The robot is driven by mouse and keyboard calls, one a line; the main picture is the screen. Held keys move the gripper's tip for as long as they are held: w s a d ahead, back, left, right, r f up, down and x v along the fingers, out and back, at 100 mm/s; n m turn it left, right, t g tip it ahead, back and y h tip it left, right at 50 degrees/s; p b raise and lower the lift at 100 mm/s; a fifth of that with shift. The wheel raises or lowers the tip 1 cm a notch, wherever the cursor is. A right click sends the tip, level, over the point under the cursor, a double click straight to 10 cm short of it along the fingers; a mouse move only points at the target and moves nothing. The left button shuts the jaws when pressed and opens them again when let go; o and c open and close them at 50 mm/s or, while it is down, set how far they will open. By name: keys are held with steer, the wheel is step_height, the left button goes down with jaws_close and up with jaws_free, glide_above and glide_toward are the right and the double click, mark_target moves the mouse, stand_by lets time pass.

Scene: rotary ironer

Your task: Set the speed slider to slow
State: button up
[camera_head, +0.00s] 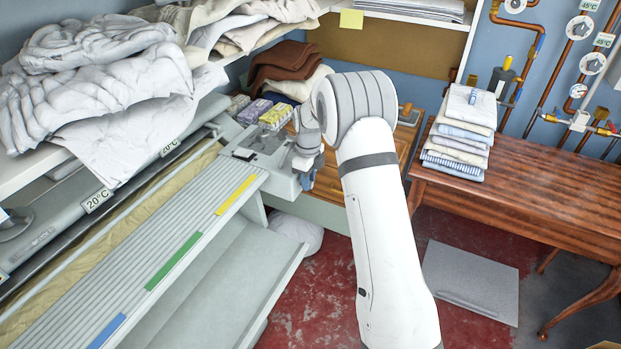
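The rotary ironer (150,235) runs along the left, with its long ribbed front board carrying blue, green and yellow strips. At its far right end is a grey control area (282,181) with a small dark part (244,154) on it. I cannot make out the speed slider or its setting at this size. My white arm rises from the bottom and bends at a large grey-banded joint. My wrist (308,140) is at the ironer's far right end, close over the control area. My gripper is small and partly hidden there; whether it touches anything or is open does not show.
White linen (95,85) is heaped on a shelf above the ironer. Small coloured packs (272,116) lie behind the control area. A wooden table (510,195) with folded cloths (460,135) stands at right. Red floor (470,325) and a grey mat (472,280) lie between.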

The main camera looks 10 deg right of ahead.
steer(key=o, duration=0.3)
steer(key=shift+o, duration=0.2)
step_height(320, 180, up, 8)
steer(key=shift+f, duration=0.25)
steer(key=shift+r, duration=0.15)
